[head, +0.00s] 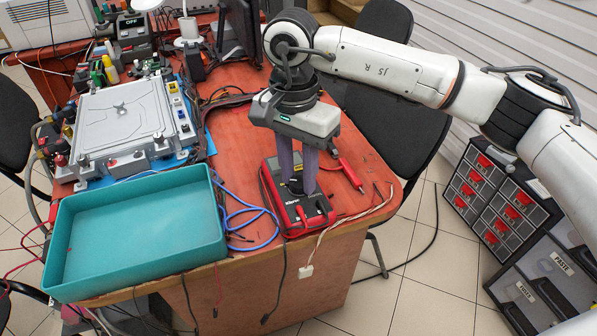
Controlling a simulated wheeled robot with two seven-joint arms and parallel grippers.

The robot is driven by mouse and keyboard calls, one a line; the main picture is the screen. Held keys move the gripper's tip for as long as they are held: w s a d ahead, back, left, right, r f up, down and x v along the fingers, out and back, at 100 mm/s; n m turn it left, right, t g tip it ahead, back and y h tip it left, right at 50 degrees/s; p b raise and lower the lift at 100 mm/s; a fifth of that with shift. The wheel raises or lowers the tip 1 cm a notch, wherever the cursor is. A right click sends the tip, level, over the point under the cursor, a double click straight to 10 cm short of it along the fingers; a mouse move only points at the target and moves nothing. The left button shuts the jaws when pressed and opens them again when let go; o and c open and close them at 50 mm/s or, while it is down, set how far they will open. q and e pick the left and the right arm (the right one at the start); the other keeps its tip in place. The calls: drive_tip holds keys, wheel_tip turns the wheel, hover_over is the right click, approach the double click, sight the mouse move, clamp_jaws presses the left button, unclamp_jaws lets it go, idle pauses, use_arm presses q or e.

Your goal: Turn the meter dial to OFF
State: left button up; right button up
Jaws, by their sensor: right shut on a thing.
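A red and dark meter (293,213) lies flat near the front right corner of the orange table. Its dark dial (296,187) is at the meter's middle, between my fingers. My right gripper (297,190) comes down from above with its grey-purple fingers, shut on the dial. The fingers and the gripper body cover most of the dial and part of the meter's face, so the dial's setting cannot be read. My left gripper is not in view.
A teal tray (135,190) stands at the front left of the table (240,170). A grey metal fixture (125,115) stands behind it. Blue cable (250,222) lies between tray and meter. A red probe (350,173) lies right of my gripper. A drawer cabinet (497,203) stands at the right.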

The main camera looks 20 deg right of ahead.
sight(296, 179)
drive_tip(key=o, duration=1.1)
drive_tip(key=shift+r, duration=0.1)
drive_tip(key=r, duration=1)
drive_tip(key=shift+w+a+p, duration=0.15)
drive_tip(key=shift+a+p, duration=0.05)
drive_tip(key=shift+p, duration=0.2)
